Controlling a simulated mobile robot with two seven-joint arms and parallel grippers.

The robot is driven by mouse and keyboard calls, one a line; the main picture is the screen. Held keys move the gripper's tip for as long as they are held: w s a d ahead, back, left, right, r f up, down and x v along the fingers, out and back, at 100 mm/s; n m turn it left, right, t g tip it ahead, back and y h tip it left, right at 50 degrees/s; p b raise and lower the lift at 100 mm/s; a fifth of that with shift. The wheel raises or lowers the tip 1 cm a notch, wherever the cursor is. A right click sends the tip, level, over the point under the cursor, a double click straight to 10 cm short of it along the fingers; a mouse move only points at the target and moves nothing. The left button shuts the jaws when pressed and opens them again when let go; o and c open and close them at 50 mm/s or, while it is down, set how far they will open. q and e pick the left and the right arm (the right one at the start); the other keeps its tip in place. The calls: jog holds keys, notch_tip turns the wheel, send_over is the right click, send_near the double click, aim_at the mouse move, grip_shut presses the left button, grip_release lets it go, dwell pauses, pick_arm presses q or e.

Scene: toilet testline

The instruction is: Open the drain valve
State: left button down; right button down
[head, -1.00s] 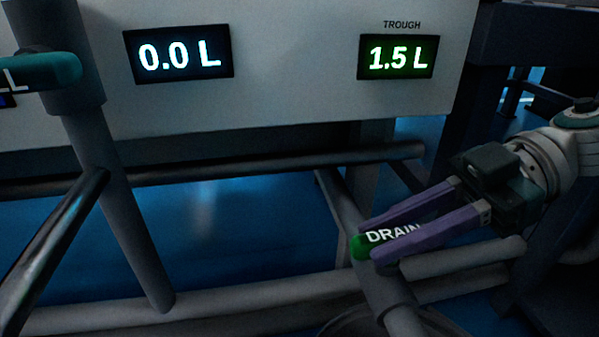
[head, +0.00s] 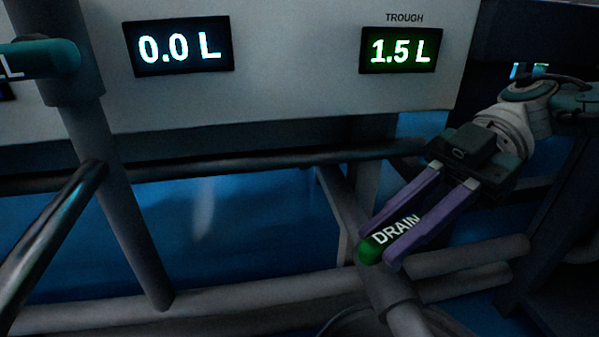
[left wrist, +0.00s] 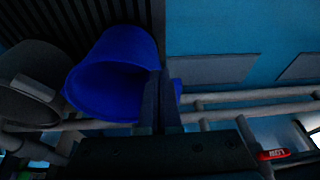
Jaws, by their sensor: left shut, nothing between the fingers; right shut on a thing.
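The drain valve handle (head: 371,250) is green with a white DRAIN label and sits on a grey pipe (head: 402,312) at the lower right of the head view. My right gripper (head: 379,246) is shut on this handle, with one purple finger along each side and the green end sticking out just past the tips. The handle slants from lower left to upper right. My left gripper (left wrist: 165,82) shows only in the left wrist view, its dark fingers together and nothing between them.
The trough display (head: 400,50) reads 1.5 L, and another display (head: 178,46) reads 0.0 L. A teal handle (head: 55,58) is at the upper left. Grey pipes (head: 120,210) cross the area. The left wrist view shows a blue bucket (left wrist: 112,85) and a red handle (left wrist: 272,155).

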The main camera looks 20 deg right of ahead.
aim_at(398, 228)
jog(key=shift+n+g+h, duration=0.4)
jog(key=shift+n+g, duration=0.6)
jog(key=shift+g, duration=0.1)
jog(key=c, duration=0.7)
grip_release()
jog(key=shift+r+p, duration=7.95)
jog(key=shift+r, duration=2.05)
